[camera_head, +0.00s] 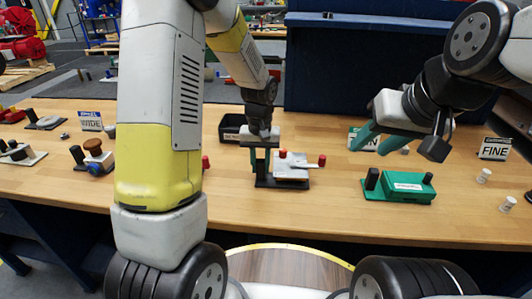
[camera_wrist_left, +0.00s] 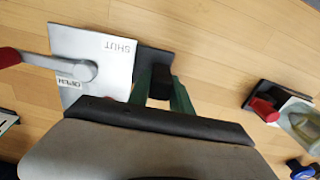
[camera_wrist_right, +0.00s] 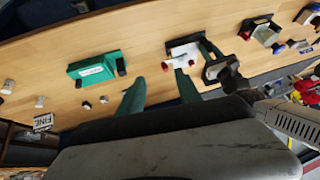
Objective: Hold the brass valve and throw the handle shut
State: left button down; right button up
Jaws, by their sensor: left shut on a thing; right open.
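The valve unit has a white plate (camera_head: 290,172) on a dark base (camera_head: 266,183), mid-table. In the left wrist view its plate (camera_wrist_left: 112,52) reads SHUT and OPEN, upside down. A grey lever (camera_wrist_left: 60,66) with a red grip (camera_wrist_left: 9,57) points left, away from the SHUT label. No brass colour shows on this unit. My left gripper (camera_head: 262,168) is shut on the unit's dark upright post (camera_wrist_left: 160,86) beside the plate. My right gripper (camera_head: 377,141) is open and empty, above the table to the right of the unit. Red tips (camera_wrist_right: 165,65) show past its fingers.
A green block unit (camera_head: 408,186) with a dark post sits to the right. A black bin (camera_head: 231,127) stands behind the valve unit. FINE signs (camera_head: 494,148) and small white pegs (camera_head: 484,175) are at the right. A brown-knobbed unit (camera_head: 93,147) and WIDE sign (camera_head: 90,121) are left.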

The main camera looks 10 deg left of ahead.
dwell(0.4)
jog(key=m+g+y, duration=0.3)
jog(key=m+y, duration=0.8)
jog(key=m, duration=1)
send_near(321, 166)
jog(key=x, duration=0.3)
jog(key=r+x, duration=0.1)
jog(key=x, duration=0.2)
jog(key=w+x, duration=0.1)
jog(key=x, duration=0.2)
jog(key=shift+w+a+r, duration=0.1)
jog(key=shift+a+r, duration=0.05)
jog(key=shift+a, duration=0.25)
jog(key=shift+c, duration=0.4)
grip_shut()
